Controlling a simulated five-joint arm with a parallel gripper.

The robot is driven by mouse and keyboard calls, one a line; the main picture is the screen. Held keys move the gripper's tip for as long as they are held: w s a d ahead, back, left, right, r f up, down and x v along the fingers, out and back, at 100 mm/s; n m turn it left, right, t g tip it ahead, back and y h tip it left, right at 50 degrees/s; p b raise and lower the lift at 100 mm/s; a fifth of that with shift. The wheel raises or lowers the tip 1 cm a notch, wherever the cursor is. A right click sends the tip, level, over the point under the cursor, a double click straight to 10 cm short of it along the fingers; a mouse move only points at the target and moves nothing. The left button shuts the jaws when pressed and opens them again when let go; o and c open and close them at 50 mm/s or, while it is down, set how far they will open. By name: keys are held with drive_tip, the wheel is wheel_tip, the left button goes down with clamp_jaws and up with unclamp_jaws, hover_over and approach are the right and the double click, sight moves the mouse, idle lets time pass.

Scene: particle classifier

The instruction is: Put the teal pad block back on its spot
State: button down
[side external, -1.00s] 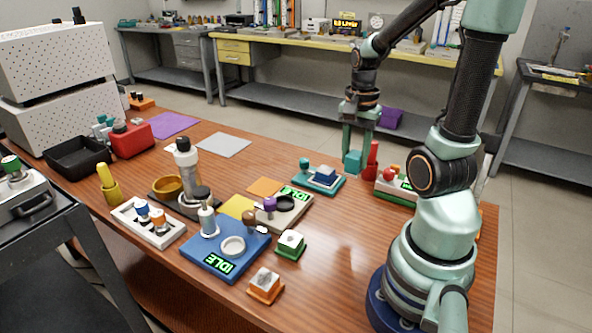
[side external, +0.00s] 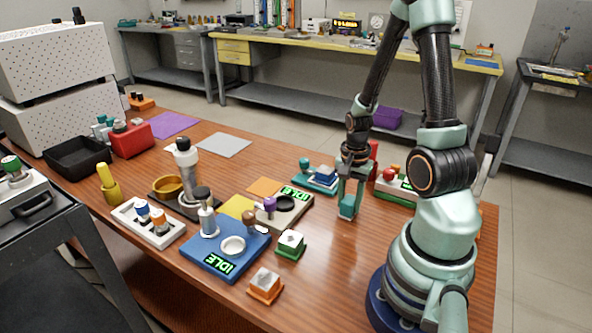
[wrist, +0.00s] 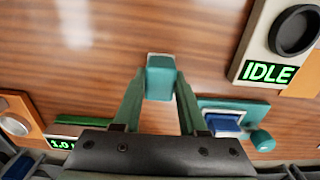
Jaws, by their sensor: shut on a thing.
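The teal pad block (side external: 348,208) is held between the fingertips of my gripper (side external: 350,196), low over the bare wood right of the IDLE device with the dark ring. In the wrist view the teal block (wrist: 160,78) sits between both fingers of my gripper (wrist: 160,90), with a pale face at its far end. I cannot tell whether it touches the table. No marked spot for the block can be made out for certain; flat orange (side external: 264,187), yellow (side external: 237,207), grey (side external: 222,144) and purple (side external: 172,125) pads lie on the table.
A teal-based device with a blue block (side external: 321,176) stands just left of my gripper. A red object (side external: 373,151) is behind it. The green-and-white block (side external: 290,243), orange-and-white block (side external: 265,285) and blue IDLE device (side external: 226,252) stand toward the front. Wood at front right is clear.

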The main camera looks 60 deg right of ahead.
sight(349, 199)
drive_tip(key=shift+f, duration=0.15)
drive_tip(key=shift+c, duration=2.3)
unclamp_jaws()
wheel_tip(349, 199, up, 12)
drive_tip(key=w+a+r+n+t, duration=0.2)
drive_tip(key=a+r+n, duration=0.3)
drive_tip(key=a+n, duration=0.4)
drive_tip(key=w+a+r+n+t, duration=0.3)
drive_tip(key=w+a+r+n, duration=0.2)
drive_tip(key=a+n, duration=0.4)
drive_tip(key=shift+a+r+t, duration=0.3)
drive_tip(key=shift+a+r, duration=0.15)
drive_tip(key=shift+r, duration=0.25)
drive_tip(key=shift+w, duration=0.1)
